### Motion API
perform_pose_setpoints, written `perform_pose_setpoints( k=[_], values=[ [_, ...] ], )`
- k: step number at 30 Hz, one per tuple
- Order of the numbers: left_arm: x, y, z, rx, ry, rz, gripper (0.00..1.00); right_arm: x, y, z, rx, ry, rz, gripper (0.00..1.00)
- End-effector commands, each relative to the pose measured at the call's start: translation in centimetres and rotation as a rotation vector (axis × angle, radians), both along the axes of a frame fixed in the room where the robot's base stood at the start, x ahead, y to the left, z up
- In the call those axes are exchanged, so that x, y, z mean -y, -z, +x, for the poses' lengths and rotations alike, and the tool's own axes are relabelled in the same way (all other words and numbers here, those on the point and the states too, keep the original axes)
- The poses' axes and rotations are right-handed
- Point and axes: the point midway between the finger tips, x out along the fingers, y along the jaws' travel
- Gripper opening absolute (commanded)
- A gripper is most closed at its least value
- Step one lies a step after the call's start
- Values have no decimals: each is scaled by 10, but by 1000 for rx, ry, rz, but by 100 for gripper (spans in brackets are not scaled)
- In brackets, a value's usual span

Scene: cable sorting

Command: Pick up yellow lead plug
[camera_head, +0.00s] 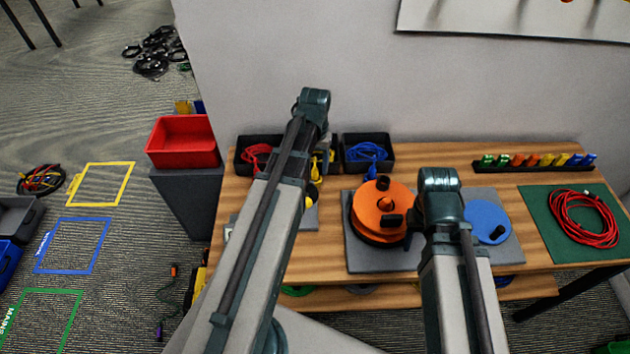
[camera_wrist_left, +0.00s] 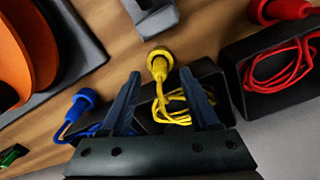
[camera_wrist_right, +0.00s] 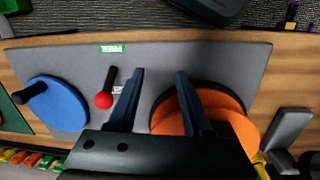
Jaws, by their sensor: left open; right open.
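The yellow lead plug (camera_wrist_left: 159,63) shows in the left wrist view, at the end of a coiled yellow cable (camera_wrist_left: 173,107) that lies in a dark bin. The plug overhangs the bin's edge toward the wooden table. My left gripper (camera_wrist_left: 165,85) is open, with its two fingers on either side of the plug and cable in the picture; nothing is held. In the head view the yellow lead (camera_head: 317,172) is mostly hidden behind my left arm. My right gripper (camera_wrist_right: 156,80) is open and empty above the grey mat with the orange reel (camera_wrist_right: 215,125).
A blue plug (camera_wrist_left: 82,101) and a red plug (camera_wrist_left: 284,10) lie on either side of the yellow one, with leads in neighbouring bins. A blue disc (camera_wrist_right: 57,104) and a red-knobbed handle (camera_wrist_right: 105,95) are on the grey mat. A green mat (camera_head: 545,235) holds a red cable.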

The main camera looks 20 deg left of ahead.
Motion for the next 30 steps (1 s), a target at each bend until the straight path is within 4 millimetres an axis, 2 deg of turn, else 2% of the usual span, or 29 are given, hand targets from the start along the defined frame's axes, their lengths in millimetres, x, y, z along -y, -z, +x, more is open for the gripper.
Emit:
perform_pose_setpoints(
  k=[1, 4, 13, 23, 24, 30],
  values=[
    [0, 14, 0, 0, 0, 0, 62, 0, 14, 0, 0, 0, 0, 50],
    [0, 23, 0, 0, 0, 0, 62, 0, 23, 0, 0, 0, 0, 50],
    [0, 23, 0, 0, 0, 0, 62, 0, 23, 0, 0, 0, 0, 50],
    [0, 23, 0, 0, 0, 0, 2, 0, 23, 0, 0, 0, 0, 50],
    [0, 23, 0, 0, 0, 0, 0, 0, 23, 0, 0, 0, 0, 50],
    [0, 23, 0, 0, 0, 0, 0, 0, 23, 0, 0, 0, 0, 50]
  ],
)
